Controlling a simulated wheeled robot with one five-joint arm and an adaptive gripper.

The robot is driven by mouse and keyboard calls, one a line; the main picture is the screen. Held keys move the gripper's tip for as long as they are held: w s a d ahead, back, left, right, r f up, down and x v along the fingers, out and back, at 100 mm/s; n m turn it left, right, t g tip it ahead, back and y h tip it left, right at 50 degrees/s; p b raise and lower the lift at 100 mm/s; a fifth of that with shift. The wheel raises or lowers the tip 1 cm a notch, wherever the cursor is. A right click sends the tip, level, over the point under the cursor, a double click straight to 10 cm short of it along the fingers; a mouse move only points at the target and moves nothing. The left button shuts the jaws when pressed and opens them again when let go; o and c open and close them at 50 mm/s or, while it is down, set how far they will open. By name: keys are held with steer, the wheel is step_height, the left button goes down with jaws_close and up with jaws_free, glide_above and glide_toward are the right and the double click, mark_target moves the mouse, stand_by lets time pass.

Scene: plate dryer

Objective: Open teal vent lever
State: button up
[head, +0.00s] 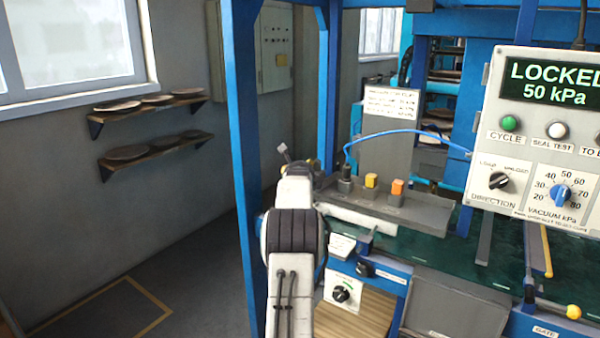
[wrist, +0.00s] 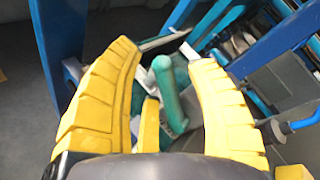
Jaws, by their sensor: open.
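The teal vent lever (wrist: 165,90) stands up between the two yellow fingers of my gripper (wrist: 163,54) in the wrist view. My gripper is open, and a gap shows between the lever and each of the long fingers. A short yellow part of my gripper sits close to the lever's left side; I cannot tell whether they touch. In the head view my own arm covers this spot, so I cannot make out the lever there.
A blue frame post (head: 243,150) stands just left of my arm. A grey block with orange and yellow knobs (head: 397,187) and a blue hose lies to the right. A control panel (head: 545,140) reads "LOCKED 50 kPa". The floor at left is clear.

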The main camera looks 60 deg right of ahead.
steer(key=shift+c, duration=0.3)
jaws_close()
stand_by(0.3)
